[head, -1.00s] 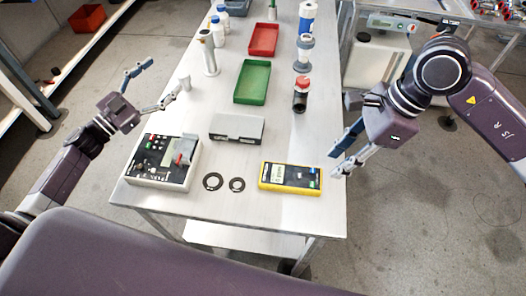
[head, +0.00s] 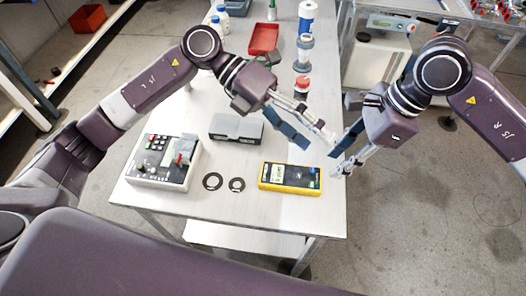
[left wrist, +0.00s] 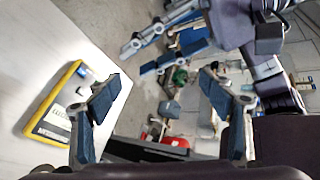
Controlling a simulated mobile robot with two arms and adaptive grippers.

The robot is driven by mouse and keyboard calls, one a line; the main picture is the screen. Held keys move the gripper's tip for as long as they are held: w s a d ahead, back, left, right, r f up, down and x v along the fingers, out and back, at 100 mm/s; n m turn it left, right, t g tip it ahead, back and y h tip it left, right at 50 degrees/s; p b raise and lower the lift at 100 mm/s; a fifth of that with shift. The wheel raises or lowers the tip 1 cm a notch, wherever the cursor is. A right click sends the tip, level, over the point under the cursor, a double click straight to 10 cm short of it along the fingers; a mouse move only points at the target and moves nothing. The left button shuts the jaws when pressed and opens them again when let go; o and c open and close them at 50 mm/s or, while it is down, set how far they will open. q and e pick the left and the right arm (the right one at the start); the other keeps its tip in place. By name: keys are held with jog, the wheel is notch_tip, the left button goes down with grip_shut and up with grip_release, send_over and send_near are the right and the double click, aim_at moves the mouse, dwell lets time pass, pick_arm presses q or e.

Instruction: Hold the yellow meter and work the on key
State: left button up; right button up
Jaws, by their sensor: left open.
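The yellow meter (head: 290,178) lies flat near the front right corner of the table, its dark face and lit screen upward. Its on key is too small to make out. It also shows at the left of the left wrist view (left wrist: 50,103). My left gripper (head: 318,141) is open and empty, above and behind the meter, fingers pointing toward the table's right edge. Both its fingers show in the left wrist view. My right gripper (head: 336,164) is open and empty just right of the meter, at the table's edge, close to the left fingertips. Neither gripper appears to touch the meter.
A control box (head: 160,162) stands at the table's front left. Two black rings (head: 213,182) lie between it and the meter. A grey box (head: 236,128) sits behind them. A red-capped bottle (head: 302,84) and a red tray (head: 264,38) stand farther back.

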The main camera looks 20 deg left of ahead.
pick_arm(q)
notch_tip(320, 180, down, 6)
jog(key=s+a+m+y, duration=0.2)
jog(key=s+m+y, duration=0.1)
jog(key=m+y, duration=0.3)
jog(key=m+t+y, duration=0.3)
jog(key=m+y, duration=0.1)
jog(key=y, duration=0.2)
send_over(263, 172)
notch_tip(263, 172, down, 4)
jog(key=shift+r, duration=0.15)
notch_tip(263, 172, down, 8)
jog(key=shift+r, duration=0.25)
jog(key=c, duration=1.5)
jog(key=shift+o, duration=0.2)
pick_arm(e)
grip_shut()
